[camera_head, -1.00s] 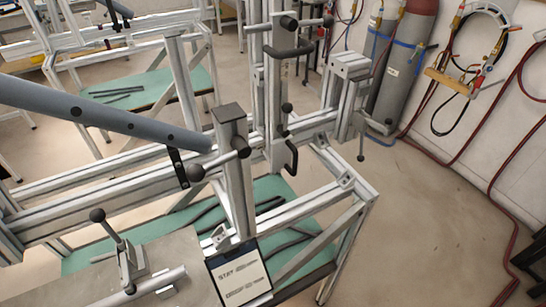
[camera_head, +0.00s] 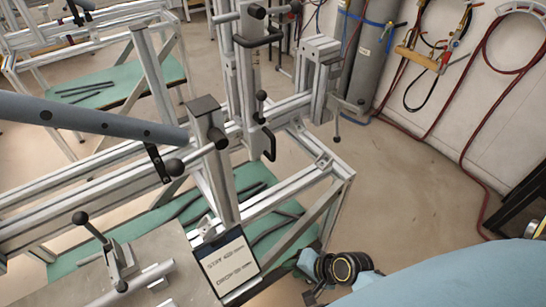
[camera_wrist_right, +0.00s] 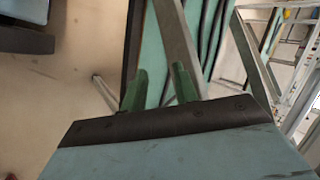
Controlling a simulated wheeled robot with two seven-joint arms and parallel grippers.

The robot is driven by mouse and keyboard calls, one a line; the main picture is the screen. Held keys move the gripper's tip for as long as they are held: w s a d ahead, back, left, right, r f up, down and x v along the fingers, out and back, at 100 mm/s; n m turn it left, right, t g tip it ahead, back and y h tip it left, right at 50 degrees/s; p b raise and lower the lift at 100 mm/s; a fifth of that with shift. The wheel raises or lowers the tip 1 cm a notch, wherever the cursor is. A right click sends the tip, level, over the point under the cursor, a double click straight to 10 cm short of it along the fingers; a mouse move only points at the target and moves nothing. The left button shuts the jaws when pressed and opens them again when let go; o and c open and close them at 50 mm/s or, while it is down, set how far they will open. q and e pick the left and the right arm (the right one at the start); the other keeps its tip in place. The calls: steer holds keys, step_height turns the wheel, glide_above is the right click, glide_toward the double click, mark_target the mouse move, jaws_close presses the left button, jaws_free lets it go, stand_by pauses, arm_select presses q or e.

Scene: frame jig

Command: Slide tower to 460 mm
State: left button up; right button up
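The frame jig's tower is a silver upright post (camera_head: 246,80) on the long aluminium beam, with a black D-shaped handle (camera_head: 258,41) near its top. A black-knobbed lever (camera_head: 261,103) and a second black handle (camera_head: 270,143) sit lower, at the beam. I cannot read a scale or the tower's position. My right arm shows at the lower right of the head view, apart from the tower. In the right wrist view my right gripper (camera_wrist_right: 160,88) has its two green fingers apart, with nothing between them. My left gripper is not in view.
A clamp block (camera_head: 319,55) stands at the beam's right end. A printed card (camera_head: 228,262) is at the front plate.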

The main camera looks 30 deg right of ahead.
steer(key=w+r+m+t+y, duration=0.4)
steer(key=r+m, duration=0.3)
steer(key=r, duration=0.8)
steer(key=m+t+h, duration=0.3)
steer(key=m+t, duration=0.4)
steer(key=m, duration=0.8)
glide_toward(273, 157)
steer(key=x, duration=0.3)
steer(key=r+p+x, duration=0.1)
steer(key=x, duration=0.3)
steer(key=r+p+x, duration=0.1)
steer(key=x, duration=0.2)
steer(key=shift+w+d+r, duration=0.1)
steer(key=shift+w+d, duration=0.1)
steer(key=shift+w, duration=0.1)
jaws_close()
steer(key=w+d+b, duration=0.1)
steer(key=d, duration=0.7)
